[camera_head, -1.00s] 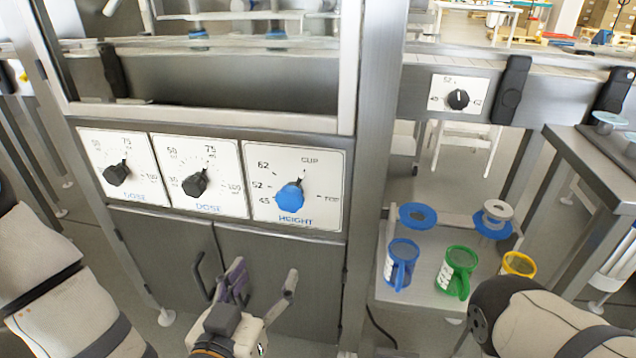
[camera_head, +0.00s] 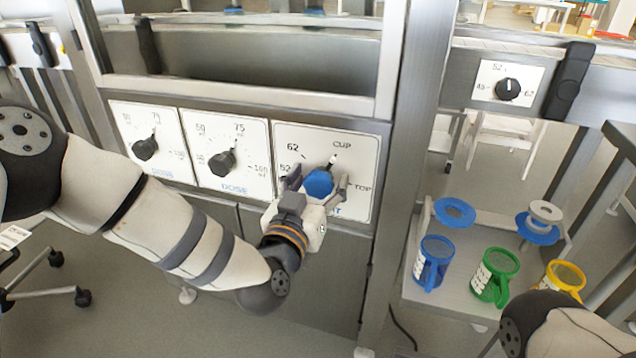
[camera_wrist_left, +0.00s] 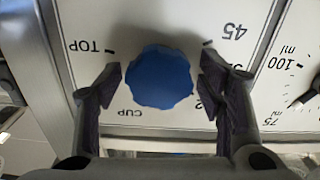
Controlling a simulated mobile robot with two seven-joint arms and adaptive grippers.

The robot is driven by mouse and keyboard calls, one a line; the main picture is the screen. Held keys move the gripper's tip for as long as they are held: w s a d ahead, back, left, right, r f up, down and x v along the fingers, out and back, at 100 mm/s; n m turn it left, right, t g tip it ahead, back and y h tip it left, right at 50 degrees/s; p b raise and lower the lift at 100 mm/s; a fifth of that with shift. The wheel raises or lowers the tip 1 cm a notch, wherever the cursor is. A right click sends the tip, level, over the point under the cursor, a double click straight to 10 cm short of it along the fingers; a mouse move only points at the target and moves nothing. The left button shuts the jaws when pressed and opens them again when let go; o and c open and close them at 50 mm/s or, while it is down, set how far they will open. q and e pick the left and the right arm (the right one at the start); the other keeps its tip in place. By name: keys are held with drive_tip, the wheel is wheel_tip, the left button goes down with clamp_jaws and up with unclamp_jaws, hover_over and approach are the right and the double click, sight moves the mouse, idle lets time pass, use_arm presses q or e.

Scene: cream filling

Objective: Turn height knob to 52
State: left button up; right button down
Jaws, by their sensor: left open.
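The blue height knob (camera_head: 319,184) sits on a white dial plate (camera_head: 290,138) marked 62, CUP and TOP; the 52 mark is partly covered and the 45 mark is hidden in the head view. A pointer with a white tip points up toward CUP. My left gripper (camera_head: 316,186) is open, with one finger on each side of the knob. In the left wrist view the knob (camera_wrist_left: 160,77) lies between the open fingers (camera_wrist_left: 162,85), with gaps on both sides. My right gripper is out of view; only part of the right arm shows.
Two black dose knobs (camera_head: 145,149) (camera_head: 222,161) are on plates to the left. A small black knob (camera_head: 508,89) is on the right rail. Blue (camera_head: 433,262), green (camera_head: 495,276) and yellow (camera_head: 565,278) mugs stand on a shelf at right.

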use_arm(q)
drive_tip(key=shift+c, duration=0.2)
drive_tip(key=c, duration=1.1)
